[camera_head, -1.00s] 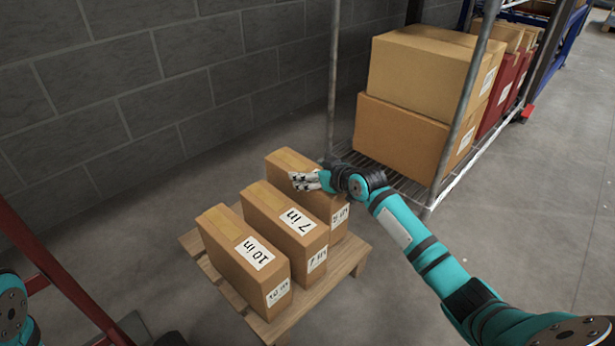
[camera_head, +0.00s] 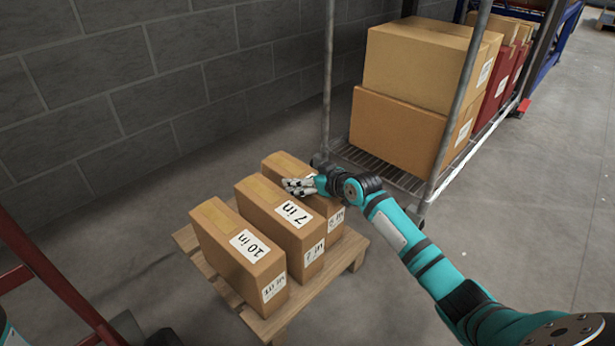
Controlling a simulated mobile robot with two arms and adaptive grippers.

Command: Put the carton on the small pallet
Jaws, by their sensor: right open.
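Three brown cartons stand upright side by side on the small wooden pallet (camera_head: 262,325). The left carton (camera_head: 222,250) is labelled "10 in" and the middle carton (camera_head: 262,205) "7 in". The right carton (camera_head: 285,163) is partly hidden behind my right gripper (camera_head: 290,187). That gripper is open, with its fingers over the top of the right carton, near the middle one. I cannot tell whether it touches either carton. My left gripper is not in view.
A wire rack (camera_head: 385,170) with large stacked boxes (camera_head: 420,70) stands close behind and right of the pallet. A red metal frame (camera_head: 55,280) is at the left. A grey block wall runs behind. The floor at right is clear.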

